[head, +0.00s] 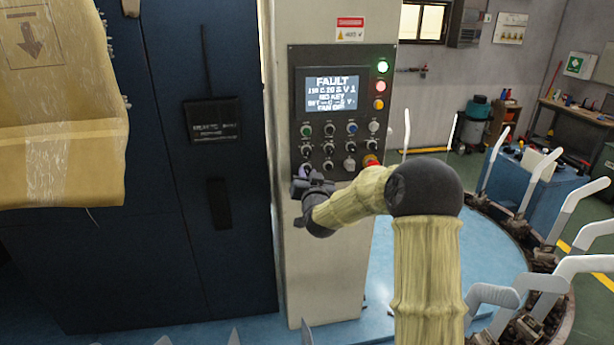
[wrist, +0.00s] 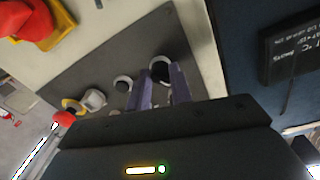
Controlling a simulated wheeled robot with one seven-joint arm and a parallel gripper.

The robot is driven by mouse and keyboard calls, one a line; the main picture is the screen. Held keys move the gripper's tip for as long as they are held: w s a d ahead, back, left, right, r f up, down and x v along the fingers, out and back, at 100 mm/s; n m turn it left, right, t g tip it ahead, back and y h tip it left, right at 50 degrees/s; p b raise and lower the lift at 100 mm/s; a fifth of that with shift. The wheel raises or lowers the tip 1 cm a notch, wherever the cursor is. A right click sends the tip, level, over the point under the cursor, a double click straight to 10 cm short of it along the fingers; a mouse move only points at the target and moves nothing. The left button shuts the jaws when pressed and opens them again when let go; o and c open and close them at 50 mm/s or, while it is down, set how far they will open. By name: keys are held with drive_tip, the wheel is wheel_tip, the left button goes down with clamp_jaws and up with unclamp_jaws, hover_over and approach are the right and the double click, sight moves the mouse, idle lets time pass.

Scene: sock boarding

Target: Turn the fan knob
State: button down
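The grey control panel (head: 341,140) stands on a pale column and carries rows of small knobs below its screen. Their labels are too small to read, so I cannot tell which is the fan knob. My gripper (head: 303,180) is at the panel's lower left corner and partly hides the bottom row. In the wrist view, my gripper's two purple fingers (wrist: 162,84) are apart, pointing at the panel. A black knob with a pale ring (wrist: 161,70) shows between their tips. I cannot tell whether the fingers touch it. Another knob (wrist: 122,84) is just left of the fingers.
The screen (head: 333,91) reads FAULT, with a fan line at the bottom. A white knob (wrist: 94,99) and a red mushroom button (wrist: 65,118) continue the bottom row. A dark blue cabinet (head: 205,240) stands left of the column.

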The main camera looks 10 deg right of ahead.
drive_tip(key=shift+a+b, duration=0.1)
drive_tip(key=shift+b, duration=0.2)
drive_tip(key=shift+m, duration=0.3)
drive_tip(key=m+b, duration=1.1)
drive_tip(key=b, duration=0.5)
drive_tip(key=shift+y+b, duration=0.3)
drive_tip(key=shift+r, duration=0.1)
